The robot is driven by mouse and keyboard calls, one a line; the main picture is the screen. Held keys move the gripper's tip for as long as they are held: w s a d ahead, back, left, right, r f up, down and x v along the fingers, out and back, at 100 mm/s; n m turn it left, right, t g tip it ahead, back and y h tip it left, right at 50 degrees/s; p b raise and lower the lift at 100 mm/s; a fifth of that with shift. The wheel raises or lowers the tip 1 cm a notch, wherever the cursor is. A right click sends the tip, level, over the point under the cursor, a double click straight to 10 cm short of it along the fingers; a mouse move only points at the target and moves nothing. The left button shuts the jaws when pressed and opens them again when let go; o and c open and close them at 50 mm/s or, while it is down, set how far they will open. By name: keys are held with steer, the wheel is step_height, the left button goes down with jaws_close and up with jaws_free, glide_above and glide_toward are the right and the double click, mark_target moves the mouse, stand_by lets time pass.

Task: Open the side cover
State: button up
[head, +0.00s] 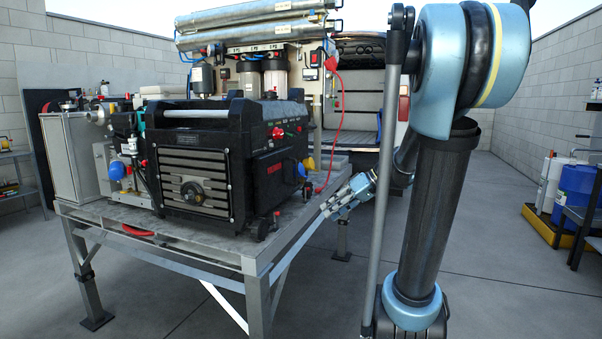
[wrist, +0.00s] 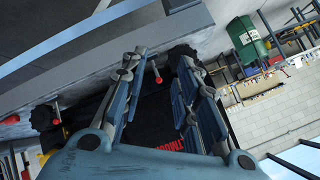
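A black generator-like machine (head: 205,165) with a ribbed grey front stands on a metal table. Its right side has a black panel (head: 277,170) with red lettering, which may be the side cover; I cannot tell for sure. My gripper (head: 328,208) is right of this panel, beside the table's right edge, apart from the machine. In the wrist view my gripper (wrist: 163,62) has its two fingers spread, with nothing held between them. The black panel with red lettering (wrist: 150,122) shows between and behind the fingers, partly hidden by them.
The metal table (head: 190,240) has a raised rim on the machine's right. A red cable (head: 341,125) hangs down behind the panel. Silver tubes (head: 255,32) lie above at the back. The floor between is clear.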

steer(key=w+d+r+n+t+y, duration=0.15)
steer(key=w+r+n+y, duration=0.25)
steer(key=w, duration=0.5)
steer(key=w+d+r+n+g+y, duration=0.1)
steer(key=w+d+r+n+y, duration=0.25)
steer(key=w, duration=0.65)
steer(key=w+a, duration=0.2)
steer(key=a, duration=1.4)
steer(key=shift+w+a+n+y, duration=0.2)
steer(key=shift+a+n+y, duration=0.15)
steer(key=shift+r+t, duration=0.1)
steer(key=shift+t, duration=0.15)
steer(key=shift+c, duration=0.6)
jaws_close()
steer(key=shift+s+d, duration=0.1)
steer(key=shift+d, duration=0.1)
